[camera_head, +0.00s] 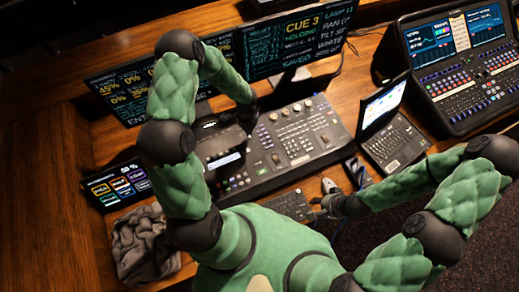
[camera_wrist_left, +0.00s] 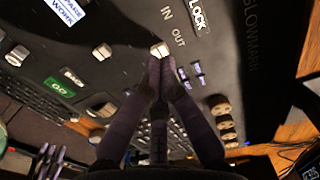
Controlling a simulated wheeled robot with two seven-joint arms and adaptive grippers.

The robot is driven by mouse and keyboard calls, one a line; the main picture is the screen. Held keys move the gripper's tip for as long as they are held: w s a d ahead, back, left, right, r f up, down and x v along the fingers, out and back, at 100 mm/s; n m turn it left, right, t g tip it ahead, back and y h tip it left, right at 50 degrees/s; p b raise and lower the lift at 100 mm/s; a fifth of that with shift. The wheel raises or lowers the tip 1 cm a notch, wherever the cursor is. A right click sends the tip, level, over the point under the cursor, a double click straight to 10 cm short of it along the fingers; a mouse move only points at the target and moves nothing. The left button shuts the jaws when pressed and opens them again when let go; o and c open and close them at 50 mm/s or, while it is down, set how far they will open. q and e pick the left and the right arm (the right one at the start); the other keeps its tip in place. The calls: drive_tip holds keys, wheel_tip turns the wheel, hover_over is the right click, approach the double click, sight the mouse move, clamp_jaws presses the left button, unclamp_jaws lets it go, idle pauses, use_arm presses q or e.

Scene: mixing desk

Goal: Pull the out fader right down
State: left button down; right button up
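The lighting desk (camera_head: 262,160) is a dark console with keys and knobs in the middle of the table. My left gripper (camera_head: 247,118) reaches down to its back part.
Two screens (camera_head: 292,42) stand behind the desk. A laptop (camera_head: 392,135) and a larger mixing console (camera_head: 465,70) are to the right. A white mouse (camera_head: 329,186) lies near my right gripper. A tablet (camera_head: 118,184) and grey cloth (camera_head: 143,244) are at the left.

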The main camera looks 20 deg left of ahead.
use_arm(q)
drive_tip(key=shift+f, duration=0.2)
use_arm(e)
drive_tip(key=shift+f, duration=0.25)
use_arm(q)
drive_tip(key=shift+f+b, duration=0.35)
drive_tip(key=shift+b, duration=0.35)
use_arm(e)
drive_tip(key=shift+f, duration=0.45)
use_arm(q)
drive_tip(key=shift+f+b, duration=0.5)
drive_tip(key=shift+b, duration=0.1)
use_arm(e)
drive_tip(key=shift+f, duration=0.6)
